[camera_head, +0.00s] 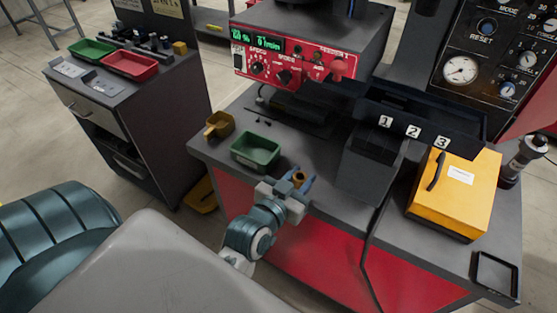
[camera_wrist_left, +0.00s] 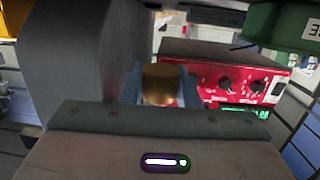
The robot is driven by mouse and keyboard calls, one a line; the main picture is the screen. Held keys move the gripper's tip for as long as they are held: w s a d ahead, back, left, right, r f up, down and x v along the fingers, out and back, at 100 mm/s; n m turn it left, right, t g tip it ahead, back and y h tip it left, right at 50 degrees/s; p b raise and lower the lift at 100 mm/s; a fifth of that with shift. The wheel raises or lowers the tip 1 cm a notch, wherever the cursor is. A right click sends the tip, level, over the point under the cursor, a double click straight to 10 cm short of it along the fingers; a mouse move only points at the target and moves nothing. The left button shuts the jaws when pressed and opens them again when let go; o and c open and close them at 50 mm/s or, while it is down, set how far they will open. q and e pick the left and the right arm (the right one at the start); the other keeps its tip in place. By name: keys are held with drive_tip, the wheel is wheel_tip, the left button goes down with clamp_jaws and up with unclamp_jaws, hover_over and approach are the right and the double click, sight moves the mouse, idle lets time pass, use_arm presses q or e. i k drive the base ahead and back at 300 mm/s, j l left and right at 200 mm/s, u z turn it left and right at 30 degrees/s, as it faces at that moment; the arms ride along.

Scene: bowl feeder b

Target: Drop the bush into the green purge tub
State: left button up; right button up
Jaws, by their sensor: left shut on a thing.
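My left gripper (camera_head: 305,182) is shut on the bush (camera_head: 298,178), a small brass-coloured cylinder, above the front edge of the grey bench. In the left wrist view the bush (camera_wrist_left: 161,85) sits between the two blue-grey fingers of the gripper (camera_wrist_left: 162,90). The green purge tub (camera_head: 256,152) stands on the bench, just left of and behind the gripper in the head view. Part of a green container (camera_wrist_left: 285,30), which looks like the tub, shows at the top right of the wrist view. My right gripper is in neither view.
A yellow scoop-like bin (camera_head: 219,125) stands left of the tub, with small dark parts (camera_head: 262,121) nearby. The red control box (camera_head: 300,60) is behind. A dark numbered chute unit (camera_head: 370,160) and a yellow box (camera_head: 454,190) stand to the right. A side cabinet holds green and red trays (camera_head: 130,64).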

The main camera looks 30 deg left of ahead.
sight(252, 152)
drive_tip(key=i+j+u, duration=0.1)
drive_tip(key=u, duration=0.25)
drive_tip(key=i+j+u, duration=0.15)
drive_tip(key=u, duration=0.2)
drive_tip(key=i+j+u, duration=0.15)
drive_tip(key=u, duration=0.2)
drive_tip(key=k+j+z, duration=0.15)
drive_tip(key=j+z, duration=0.3)
drive_tip(key=k+j+z, duration=0.2)
drive_tip(key=z, duration=0.25)
